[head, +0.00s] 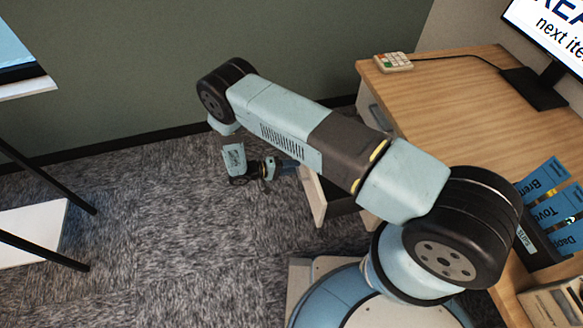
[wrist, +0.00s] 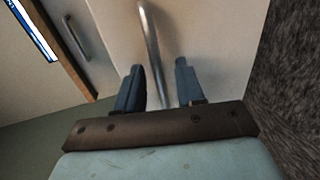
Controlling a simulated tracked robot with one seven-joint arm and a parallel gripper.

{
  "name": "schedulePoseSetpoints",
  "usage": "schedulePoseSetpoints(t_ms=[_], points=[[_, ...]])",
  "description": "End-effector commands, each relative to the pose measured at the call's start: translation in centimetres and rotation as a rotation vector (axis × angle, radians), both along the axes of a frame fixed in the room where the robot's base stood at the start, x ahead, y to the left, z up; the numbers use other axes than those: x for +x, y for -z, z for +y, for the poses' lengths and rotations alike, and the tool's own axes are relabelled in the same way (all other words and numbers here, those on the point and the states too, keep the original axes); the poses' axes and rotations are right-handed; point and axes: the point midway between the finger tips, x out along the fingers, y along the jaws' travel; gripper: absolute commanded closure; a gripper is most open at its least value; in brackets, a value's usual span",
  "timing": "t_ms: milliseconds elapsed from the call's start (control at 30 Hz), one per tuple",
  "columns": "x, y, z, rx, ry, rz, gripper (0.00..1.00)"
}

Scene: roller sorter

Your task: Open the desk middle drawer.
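The desk (head: 470,100) stands at the right, with drawers on its left side. A pale drawer (head: 316,205) below the top one stands out from the desk, and part of its dark inside shows. My arm hides much of it. In the wrist view, its pale front (wrist: 215,35) has an upright-looking metal bar handle (wrist: 150,45). My gripper (wrist: 160,80) is at this front, its two dark fingers apart, one on each side of the handle. A gap shows beside the handle. In the head view, my gripper (head: 287,168) is small and partly hidden at the drawer front.
The top drawer's handle (wrist: 80,38) shows at upper left in the wrist view. A keypad (head: 393,62) and a monitor (head: 545,40) are on the desktop. A black-legged stand (head: 45,175) is at left. Carpet (head: 180,230) between is clear.

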Motion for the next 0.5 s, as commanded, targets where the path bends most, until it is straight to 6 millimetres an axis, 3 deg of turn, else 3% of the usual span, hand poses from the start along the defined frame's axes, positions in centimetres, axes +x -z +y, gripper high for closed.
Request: schedulePoseSetpoints(t_ms=[500], points=[[-2.9,-1.7,8.5,0.002,-0.004,-0.001,0.62]])
